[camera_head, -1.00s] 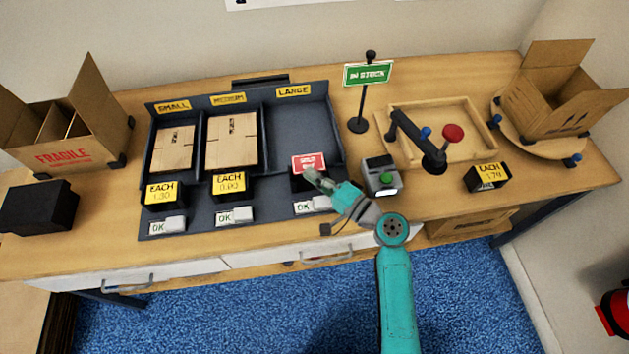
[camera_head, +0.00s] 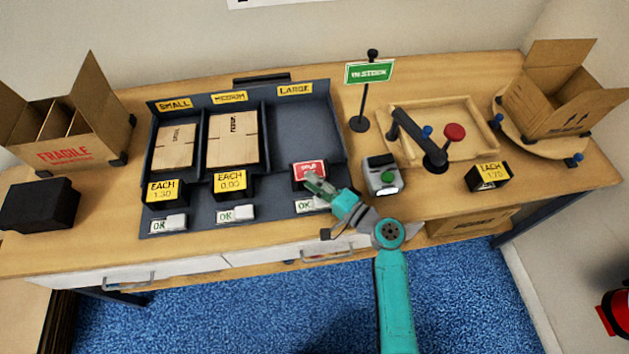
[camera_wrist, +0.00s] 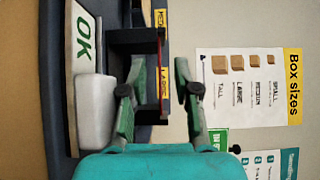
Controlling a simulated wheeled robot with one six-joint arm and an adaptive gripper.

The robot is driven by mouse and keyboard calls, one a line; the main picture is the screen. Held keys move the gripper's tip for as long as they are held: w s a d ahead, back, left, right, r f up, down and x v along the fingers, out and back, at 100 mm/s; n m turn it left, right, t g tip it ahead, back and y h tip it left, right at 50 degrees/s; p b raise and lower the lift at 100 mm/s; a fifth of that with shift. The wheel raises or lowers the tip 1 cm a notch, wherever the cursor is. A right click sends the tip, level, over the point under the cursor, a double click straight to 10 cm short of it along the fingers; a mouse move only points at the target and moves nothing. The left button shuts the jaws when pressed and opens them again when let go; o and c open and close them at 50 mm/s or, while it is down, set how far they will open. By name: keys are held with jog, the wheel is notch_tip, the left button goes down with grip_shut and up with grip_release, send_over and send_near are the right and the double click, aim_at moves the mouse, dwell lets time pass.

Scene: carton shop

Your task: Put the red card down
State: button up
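The red card (camera_head: 310,168) with white lettering stands at the front of the large compartment, on the dark card holder (camera_head: 298,184) there. In the wrist view the card shows nearly edge-on as a thin red strip (camera_wrist: 159,50) beside the dark holder. My gripper (camera_head: 313,177) is right in front of the card in the head view and covers its lower right part. In the wrist view my gripper (camera_wrist: 160,66) has its fingers apart, one on each side of the card, with gaps visible. The card's bottom edge is hard to make out.
Yellow price cards (camera_head: 164,190) and (camera_head: 231,182) front the small and medium compartments, which hold flat cartons. White OK buttons (camera_head: 312,205) line the tray front. A grey device with a green button (camera_head: 383,176) and the IN STOCK sign (camera_head: 369,72) stand to the right.

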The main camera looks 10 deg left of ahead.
jog(key=shift+r, duration=0.3)
jog(key=v, duration=1.2)
jog(key=shift+d, duration=0.1)
